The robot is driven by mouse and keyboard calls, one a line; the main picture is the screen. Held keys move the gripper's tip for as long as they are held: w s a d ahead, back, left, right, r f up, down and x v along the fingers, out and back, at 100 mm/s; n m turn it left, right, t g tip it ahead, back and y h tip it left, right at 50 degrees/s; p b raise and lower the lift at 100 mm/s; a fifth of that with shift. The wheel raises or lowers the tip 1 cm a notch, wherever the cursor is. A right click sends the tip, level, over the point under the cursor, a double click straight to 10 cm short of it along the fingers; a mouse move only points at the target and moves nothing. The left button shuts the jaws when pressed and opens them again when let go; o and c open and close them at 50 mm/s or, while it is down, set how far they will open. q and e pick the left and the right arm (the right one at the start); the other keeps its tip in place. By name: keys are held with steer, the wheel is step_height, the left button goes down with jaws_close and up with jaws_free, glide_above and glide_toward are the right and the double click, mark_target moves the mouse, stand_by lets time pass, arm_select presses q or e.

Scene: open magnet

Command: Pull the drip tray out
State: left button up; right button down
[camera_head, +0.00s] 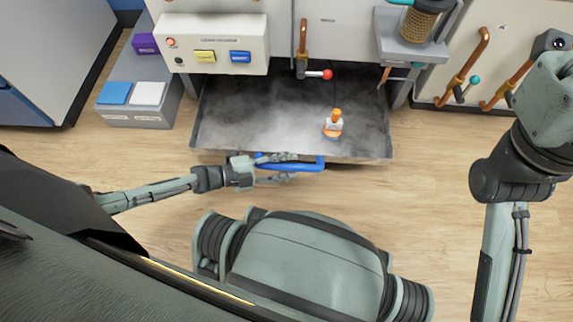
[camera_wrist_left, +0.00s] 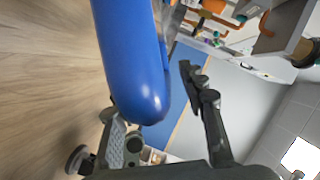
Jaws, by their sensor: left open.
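The drip tray (camera_head: 255,118) is a wide, shallow dark-grey metal tray under the machine, with a blue bar handle (camera_head: 308,166) at its front edge. My left gripper (camera_head: 289,167) reaches in from the left with its fingers on the far and near sides of the handle. It is open. In the left wrist view, the blue handle (camera_wrist_left: 135,60) runs between the two spread fingers (camera_wrist_left: 160,125), with a visible gap to the right finger. Whether the other finger touches it, I cannot tell. My right arm shows at the right, but its gripper is out of view.
A small orange-capped bottle (camera_head: 333,123) stands on the tray. A white control box (camera_head: 212,45) and a red-ended lever (camera_head: 318,74) are above it. A grey block with blue and white pads (camera_head: 131,94) is at left. Wooden floor before the tray is clear.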

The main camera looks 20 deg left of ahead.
arm_select(q)
steer(key=v, duration=1.2)
steer(key=shift+r, duration=0.1)
